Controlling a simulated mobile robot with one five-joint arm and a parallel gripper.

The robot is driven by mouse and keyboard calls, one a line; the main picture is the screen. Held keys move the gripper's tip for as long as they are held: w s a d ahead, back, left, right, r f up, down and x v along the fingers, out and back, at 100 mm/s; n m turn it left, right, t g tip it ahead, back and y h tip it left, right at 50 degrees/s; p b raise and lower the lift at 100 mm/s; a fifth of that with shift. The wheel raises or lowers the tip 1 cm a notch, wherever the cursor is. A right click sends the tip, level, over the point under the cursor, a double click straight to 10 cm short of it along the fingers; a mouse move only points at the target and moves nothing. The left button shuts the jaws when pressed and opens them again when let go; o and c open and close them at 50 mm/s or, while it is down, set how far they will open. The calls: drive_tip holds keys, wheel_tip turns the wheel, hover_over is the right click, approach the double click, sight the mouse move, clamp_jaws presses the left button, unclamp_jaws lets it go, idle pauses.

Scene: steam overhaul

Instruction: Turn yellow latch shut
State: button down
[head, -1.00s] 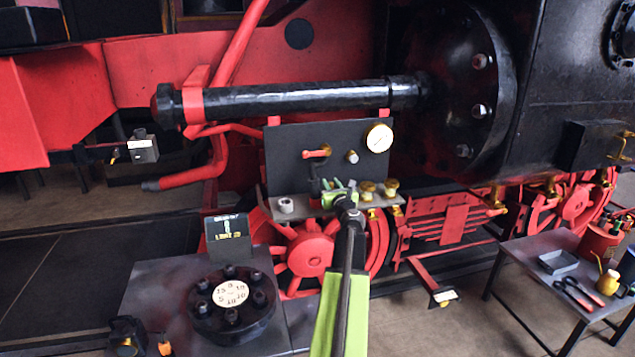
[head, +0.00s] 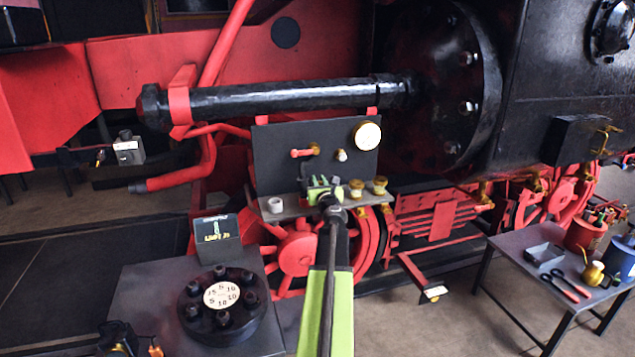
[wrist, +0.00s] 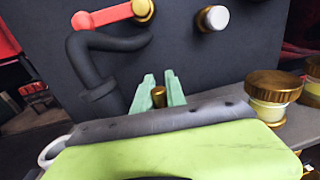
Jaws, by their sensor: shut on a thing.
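My gripper (head: 322,190) is in front of the dark panel, just above the small grey shelf. In the wrist view its green fingers (wrist: 158,93) are closed around a small brass-yellow piece (wrist: 159,97). Only the top of this piece shows; its lower part is hidden by my gripper body. I cannot tell for sure whether it is the yellow latch. A red-handled lever with a brass hub (wrist: 143,10) sits on the panel up and left of the fingers, apart from them. A brass handle (head: 604,143) also shows on a black box at the right.
The dark panel (head: 280,135) carries a white gauge (head: 367,136) and a pale knob (wrist: 213,18). Brass caps (head: 356,188) stand close right of my gripper. A dark bent pipe (wrist: 88,62) is close left. A tool table (head: 520,240) stands right; a bolted flange (head: 222,305) lies front left.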

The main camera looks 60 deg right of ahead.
drive_tip(key=shift+d+m+g+h, duration=0.1)
drive_tip(key=shift+m+g+h, duration=0.3)
drive_tip(key=shift+g, duration=0.1)
drive_tip(key=c, duration=1.6)
unclamp_jaws()
drive_tip(key=shift+c, duration=0.2)
drive_tip(key=v, duration=1.2)
